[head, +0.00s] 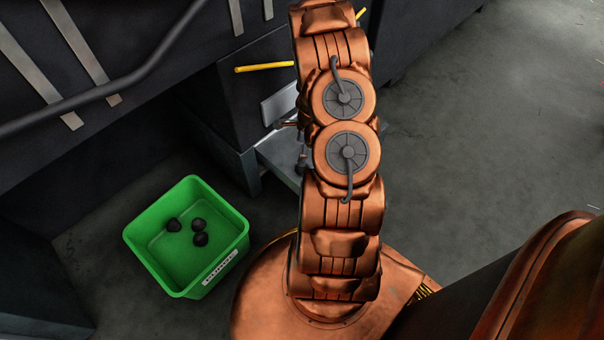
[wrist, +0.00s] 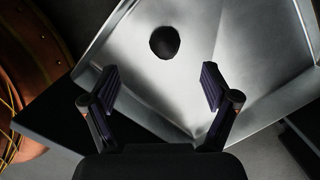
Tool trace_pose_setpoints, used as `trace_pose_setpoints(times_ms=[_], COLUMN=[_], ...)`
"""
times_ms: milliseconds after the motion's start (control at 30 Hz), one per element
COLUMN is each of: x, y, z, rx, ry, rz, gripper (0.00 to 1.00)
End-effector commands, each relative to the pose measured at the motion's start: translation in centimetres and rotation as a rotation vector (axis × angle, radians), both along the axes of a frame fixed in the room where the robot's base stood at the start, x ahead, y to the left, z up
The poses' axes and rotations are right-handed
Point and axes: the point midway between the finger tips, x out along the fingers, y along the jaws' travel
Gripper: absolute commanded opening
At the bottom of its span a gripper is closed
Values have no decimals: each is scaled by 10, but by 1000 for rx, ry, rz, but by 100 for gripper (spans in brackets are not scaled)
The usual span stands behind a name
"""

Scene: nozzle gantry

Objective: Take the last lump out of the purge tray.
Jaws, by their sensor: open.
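One black lump (wrist: 164,42) lies in the metal purge tray (wrist: 256,72) in the wrist view. My gripper (wrist: 160,86) is open, with its two fingers apart and nothing between them. The lump is just beyond the fingertips, roughly centred between them. In the head view a small part of the tray (head: 277,160) shows left of my arm, which hides the rest and the lump. My gripper is mostly hidden there too.
A green bin (head: 186,274) with a label stands on the floor at the left, holding 3 dark lumps (head: 200,229). A yellow bar (head: 264,67) juts from the dark machine above the tray. Grey floor is clear at the right.

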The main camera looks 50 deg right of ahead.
Motion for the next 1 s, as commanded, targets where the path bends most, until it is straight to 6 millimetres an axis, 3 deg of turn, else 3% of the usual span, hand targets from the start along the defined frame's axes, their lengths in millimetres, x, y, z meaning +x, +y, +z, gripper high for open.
trace_pose_setpoints(times_ms=[33,100,633,1000], x=[-4,-7,-5,5], y=[-5,-10,-11,-8], z=[-19,-30,-73,-115], rx=[1,-1,-1,-1], ry=[5,9,12,12], rz=[-32,-67,-98,-97], gripper=[87,87,87,87])
